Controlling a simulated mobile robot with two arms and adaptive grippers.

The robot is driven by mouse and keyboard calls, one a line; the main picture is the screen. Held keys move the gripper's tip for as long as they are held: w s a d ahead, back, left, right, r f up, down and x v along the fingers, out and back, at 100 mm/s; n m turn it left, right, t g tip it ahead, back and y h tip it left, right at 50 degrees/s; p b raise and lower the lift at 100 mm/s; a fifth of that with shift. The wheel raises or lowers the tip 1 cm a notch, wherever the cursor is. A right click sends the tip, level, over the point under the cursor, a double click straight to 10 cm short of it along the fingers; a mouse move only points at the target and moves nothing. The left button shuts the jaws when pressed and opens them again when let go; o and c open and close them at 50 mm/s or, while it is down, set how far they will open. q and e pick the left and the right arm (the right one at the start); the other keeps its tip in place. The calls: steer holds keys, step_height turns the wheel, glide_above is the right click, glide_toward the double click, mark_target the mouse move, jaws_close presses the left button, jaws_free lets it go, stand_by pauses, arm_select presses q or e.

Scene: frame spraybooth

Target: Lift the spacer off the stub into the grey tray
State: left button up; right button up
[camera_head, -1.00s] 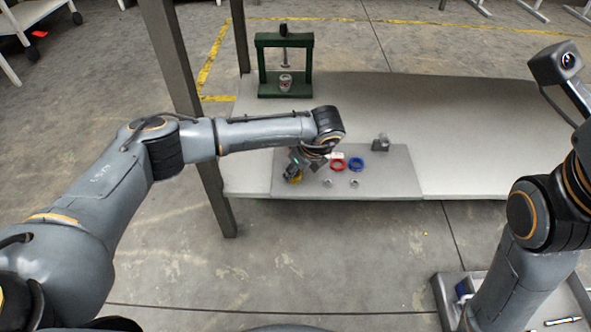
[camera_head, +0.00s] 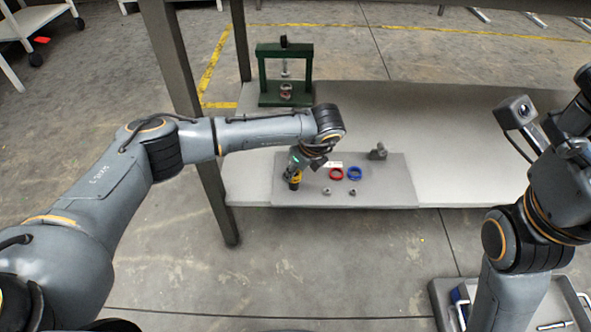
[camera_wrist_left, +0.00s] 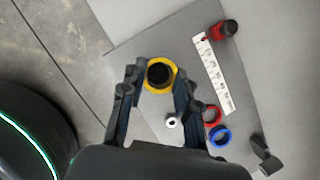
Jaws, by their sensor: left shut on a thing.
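A yellow ring-shaped spacer (camera_wrist_left: 161,75) sits between my left fingertips in the left wrist view, around a black round centre. I cannot tell whether that centre is the stub. My left gripper (camera_wrist_left: 158,82) is shut on the spacer. In the head view the yellow spacer (camera_head: 294,178) shows small below my left gripper, with a dark part under it, at the left end of a grey mat. A grey tray (camera_head: 436,296) stands at the lower right, partly hidden by my right arm. My right gripper is not in view.
A red ring (camera_head: 336,174), a blue ring (camera_head: 354,174), a white ruler (camera_wrist_left: 217,75) and small metal nuts (camera_head: 327,191) lie right of my left gripper. A grey bracket (camera_head: 378,152) stands on the mat's back edge. A green press (camera_head: 262,80) stands behind.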

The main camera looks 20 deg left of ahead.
arm_select(q)
steer(key=shift+r+p, duration=0.75)
steer(key=shift+r, duration=0.4)
